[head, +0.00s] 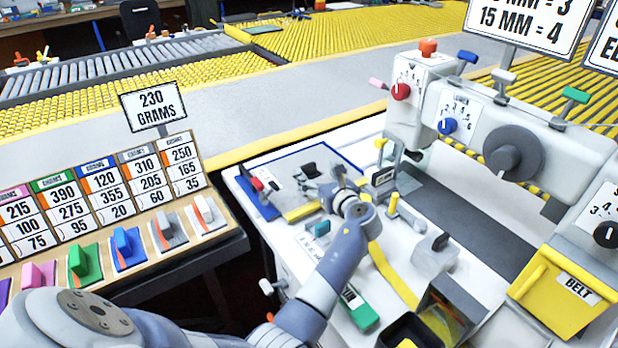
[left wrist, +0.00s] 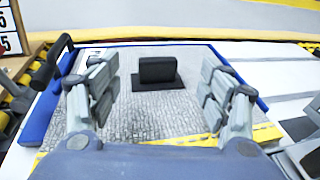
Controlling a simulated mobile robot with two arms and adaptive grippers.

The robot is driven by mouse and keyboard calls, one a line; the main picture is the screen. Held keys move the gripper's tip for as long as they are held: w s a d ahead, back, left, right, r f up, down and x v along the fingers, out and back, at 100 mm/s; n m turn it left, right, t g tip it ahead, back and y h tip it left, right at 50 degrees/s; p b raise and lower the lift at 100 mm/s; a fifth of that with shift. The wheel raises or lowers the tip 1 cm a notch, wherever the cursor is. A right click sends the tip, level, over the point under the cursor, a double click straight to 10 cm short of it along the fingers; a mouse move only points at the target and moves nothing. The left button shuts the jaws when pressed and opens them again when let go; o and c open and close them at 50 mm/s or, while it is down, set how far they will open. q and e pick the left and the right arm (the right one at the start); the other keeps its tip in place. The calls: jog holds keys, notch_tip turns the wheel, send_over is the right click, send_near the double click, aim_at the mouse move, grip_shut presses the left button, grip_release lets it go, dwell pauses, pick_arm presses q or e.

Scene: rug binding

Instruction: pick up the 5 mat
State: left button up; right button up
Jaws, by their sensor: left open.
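A grey speckled mat (left wrist: 150,115) with a blue edge lies flat on the white worktop. A black block handle on a dark square base (left wrist: 158,72) sits on it; this handle also shows in the head view (head: 309,170). No figure 5 is readable on either, so I cannot tell which is the 5 mat. My left gripper (head: 326,181) is above the mat, with its fingers spread and nothing between them. In the left wrist view the fingers (left wrist: 160,88) stand either side of the handle, which lies beyond them. My right gripper is out of view.
A green block (head: 358,306) lies near the front. A rack of coloured handled weights (head: 125,248) is at the left.

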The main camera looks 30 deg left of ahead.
aim_at(308, 165)
pick_arm(q)
jog(key=x, duration=0.2)
jog(key=shift+a+f, duration=0.15)
jog(key=shift+a, duration=0.1)
jog(key=x, duration=0.2)
jog(key=shift+w+a+f, duration=0.1)
jog(key=shift+w+a, duration=0.1)
jog(key=shift+a, duration=0.05)
jog(key=c, duration=1.4)
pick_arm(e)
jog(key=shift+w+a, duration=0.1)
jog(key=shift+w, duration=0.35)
